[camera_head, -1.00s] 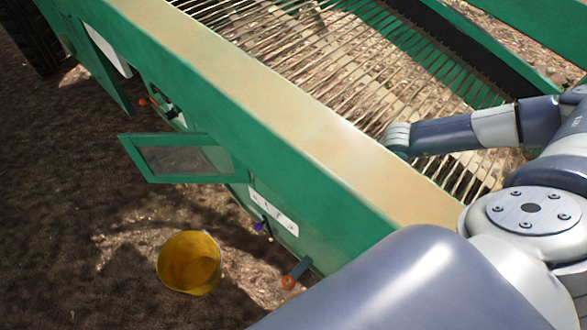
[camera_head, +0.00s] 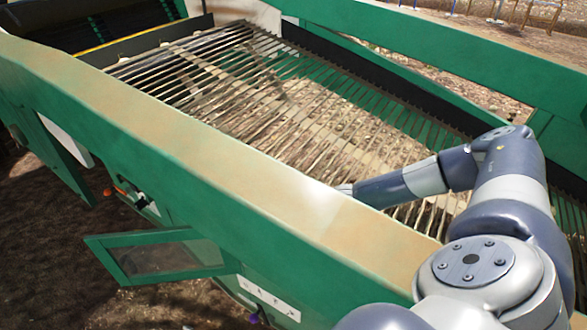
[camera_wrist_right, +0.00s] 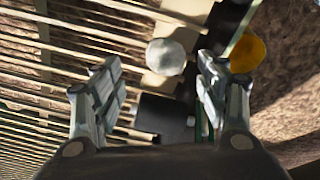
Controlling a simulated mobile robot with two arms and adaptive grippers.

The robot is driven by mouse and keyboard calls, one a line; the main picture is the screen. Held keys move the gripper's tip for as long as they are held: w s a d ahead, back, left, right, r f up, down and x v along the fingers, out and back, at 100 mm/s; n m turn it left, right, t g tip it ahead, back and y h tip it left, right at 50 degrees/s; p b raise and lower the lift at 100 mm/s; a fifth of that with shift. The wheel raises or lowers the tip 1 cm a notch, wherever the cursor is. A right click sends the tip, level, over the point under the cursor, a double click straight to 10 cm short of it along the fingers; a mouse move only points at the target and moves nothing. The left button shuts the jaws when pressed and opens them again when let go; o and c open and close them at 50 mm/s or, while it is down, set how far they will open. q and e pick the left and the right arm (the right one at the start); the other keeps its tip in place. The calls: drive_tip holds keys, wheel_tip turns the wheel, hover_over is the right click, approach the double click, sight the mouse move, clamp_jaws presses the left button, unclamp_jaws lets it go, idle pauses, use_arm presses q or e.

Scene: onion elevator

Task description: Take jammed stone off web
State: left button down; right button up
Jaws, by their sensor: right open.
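A pale grey, rounded stone (camera_wrist_right: 166,57) shows in the right wrist view, just beyond my right fingertips and nearer the right finger. My right gripper (camera_wrist_right: 160,84) is open, with a wide gap and nothing held between its fingers. The web (camera_head: 290,105) is a sloping bed of parallel metal rods, and its rods (camera_wrist_right: 45,105) fill the left of the wrist view. In the head view my right arm reaches over the web, and its gripper is hidden behind the near side wall. The stone cannot be made out there. My left gripper is not in view.
A green side wall with a tan top (camera_head: 230,180) borders the web on the near side. An open hatch door (camera_head: 155,256) sticks out below it. A yellow object (camera_wrist_right: 247,52) shows beyond the right finger.

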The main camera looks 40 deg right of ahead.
drive_tip(key=shift+w+a+f, duration=0.1)
drive_tip(key=shift+w+f, duration=0.15)
drive_tip(key=shift+f, duration=0.2)
drive_tip(key=shift+w+a+f+b, duration=0.15)
drive_tip(key=shift+a+f+b, duration=0.1)
drive_tip(key=shift+f+b, duration=0.35)
drive_tip(key=shift+a+f, duration=0.15)
drive_tip(key=shift+f, duration=0.3)
drive_tip(key=shift+x, duration=0.9)
drive_tip(key=shift+w+a+f, duration=0.1)
drive_tip(key=shift+w+f, duration=0.3)
drive_tip(key=shift+f, duration=0.05)
drive_tip(key=shift+s, duration=0.1)
drive_tip(key=shift+c, duration=1)
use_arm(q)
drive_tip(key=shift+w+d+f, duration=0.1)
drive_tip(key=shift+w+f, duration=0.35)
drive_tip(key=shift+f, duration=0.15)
use_arm(e)
drive_tip(key=shift+r, duration=0.1)
drive_tip(key=c, duration=1.2)
